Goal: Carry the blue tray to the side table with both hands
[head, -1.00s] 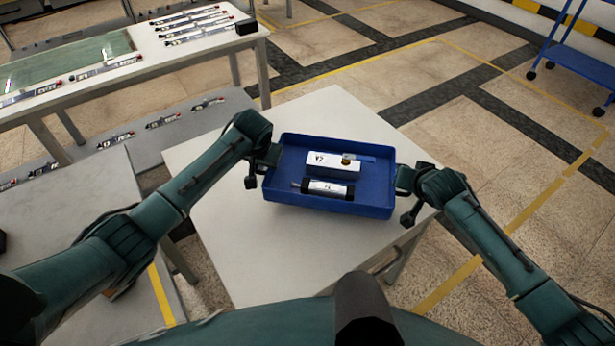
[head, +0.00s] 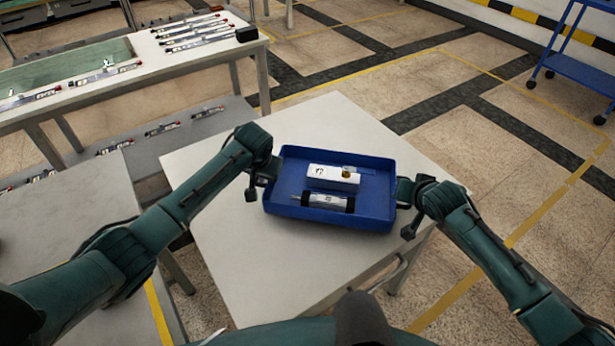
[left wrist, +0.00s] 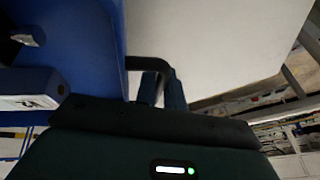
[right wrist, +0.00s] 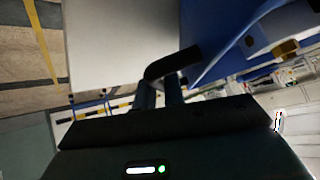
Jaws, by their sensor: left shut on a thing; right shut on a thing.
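The blue tray (head: 290,207) is over the pale table (head: 250,265), in the middle of the head view. It looks level, but I cannot tell whether its base touches the top. A silver block with a brass part (head: 333,177) and a silver cylinder with black ends (head: 326,201) lie inside it. My left gripper (head: 264,176) is shut on the tray's left handle; a dark handle (left wrist: 150,64) shows in the left wrist view. My right gripper (head: 406,192) is shut on the right handle, and that dark handle (right wrist: 172,63) shows in the right wrist view.
Another pale table (head: 60,215) stands close on the left. A workbench (head: 170,68) with a green mat and several slim parts is at the back left. A blue cart (head: 580,70) stands at the far right. The table top around the tray is bare.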

